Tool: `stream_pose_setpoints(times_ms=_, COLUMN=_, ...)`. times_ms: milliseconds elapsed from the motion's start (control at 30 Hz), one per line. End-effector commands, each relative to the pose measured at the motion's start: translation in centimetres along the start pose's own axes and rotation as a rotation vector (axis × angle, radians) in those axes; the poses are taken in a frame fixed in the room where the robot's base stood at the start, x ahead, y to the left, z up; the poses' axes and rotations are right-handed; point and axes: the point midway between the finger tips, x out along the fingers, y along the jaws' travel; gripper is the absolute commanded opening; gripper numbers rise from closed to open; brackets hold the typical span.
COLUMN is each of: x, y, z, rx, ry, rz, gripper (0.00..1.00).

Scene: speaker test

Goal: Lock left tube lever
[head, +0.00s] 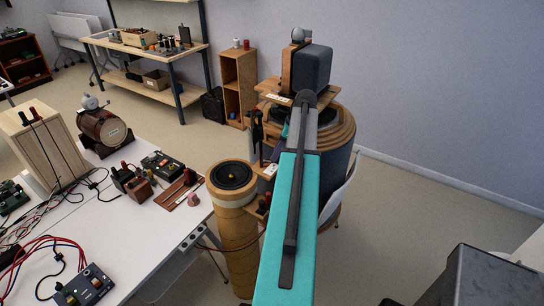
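A tall tan tube (238,228) stands left of my arm, with a black round speaker (231,176) facing up in its top. A wider dark drum with wooden rings (340,130) stands behind my arm.
A white table (150,235) with wired boxes, a wooden cabinet (45,145) and a small barrel (103,130) is at left. A white chair (340,190) stands close to the right of my arm. A dark box (485,275) is at lower right. Open floor lies beyond.

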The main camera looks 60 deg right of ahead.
Motion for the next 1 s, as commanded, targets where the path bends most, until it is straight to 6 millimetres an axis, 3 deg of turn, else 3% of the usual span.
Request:
stream_pose_setpoints(times_ms=333, x=2.6, y=0.0, z=0.1, rx=-0.001, ry=0.000, rz=0.000, gripper=0.33)
stream_pose_setpoints(times_ms=733, x=3.1, y=0.0, z=0.1, rx=-0.002, ry=0.000, rz=0.000, gripper=0.33)
stream_pose_setpoints(times_ms=767, x=3.1, y=0.0, z=0.1, rx=-0.002, ry=0.000, rz=0.000, gripper=0.31)
stream_pose_setpoints(times_ms=933, x=3.1, y=0.0, z=0.1, rx=-0.002, ry=0.000, rz=0.000, gripper=0.02)
stream_pose_setpoints(times_ms=1000, x=3.1, y=0.1, z=0.2, rx=-0.002, ry=0.000, rz=0.001, gripper=0.00)
